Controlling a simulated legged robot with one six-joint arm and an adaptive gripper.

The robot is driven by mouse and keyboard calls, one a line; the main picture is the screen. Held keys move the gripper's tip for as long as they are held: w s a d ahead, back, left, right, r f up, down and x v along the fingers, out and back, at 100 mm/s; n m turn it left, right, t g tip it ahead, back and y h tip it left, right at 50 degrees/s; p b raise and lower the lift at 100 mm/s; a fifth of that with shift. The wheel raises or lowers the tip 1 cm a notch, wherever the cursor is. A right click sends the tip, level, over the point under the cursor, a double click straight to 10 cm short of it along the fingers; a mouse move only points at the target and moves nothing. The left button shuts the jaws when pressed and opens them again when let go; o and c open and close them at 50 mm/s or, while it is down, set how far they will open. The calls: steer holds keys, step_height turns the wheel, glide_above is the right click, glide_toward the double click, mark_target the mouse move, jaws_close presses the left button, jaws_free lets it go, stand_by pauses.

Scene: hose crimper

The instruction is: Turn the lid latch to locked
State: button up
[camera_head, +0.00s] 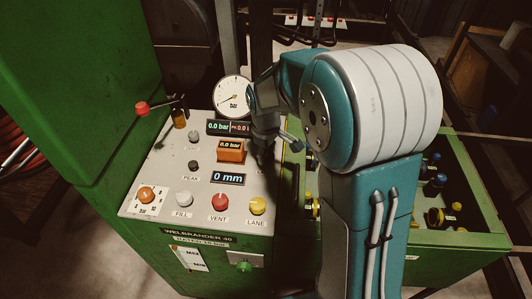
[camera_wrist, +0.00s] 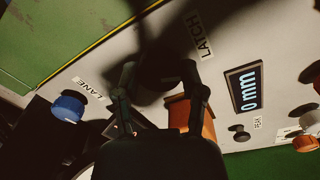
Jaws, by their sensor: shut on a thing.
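My gripper (camera_head: 264,148) is over the right edge of the control panel (camera_head: 168,170) in the head view, with its fingers dark and hard to make out. In the wrist view my gripper (camera_wrist: 160,84) has its two fingers on either side of a dark knob-like part (camera_wrist: 163,72), closed on it. This part sits beside the printed LATCH label (camera_wrist: 200,36), so it appears to be the lid latch. Its outline is lost in shadow, and its turned angle cannot be told. In the head view the latch is hidden behind my gripper and arm.
A green bin (camera_head: 470,255) lies right.

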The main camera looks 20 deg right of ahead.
steer(key=m, duration=0.7)
steer(key=shift+s+f, duration=0.15)
steer(key=shift+f, duration=0.05)
steer(key=m, duration=0.7)
steer(key=shift+g, duration=0.4)
steer(key=o, duration=1.2)
steer(key=shift+c, duration=0.2)
steer(key=shift+r, duration=0.1)
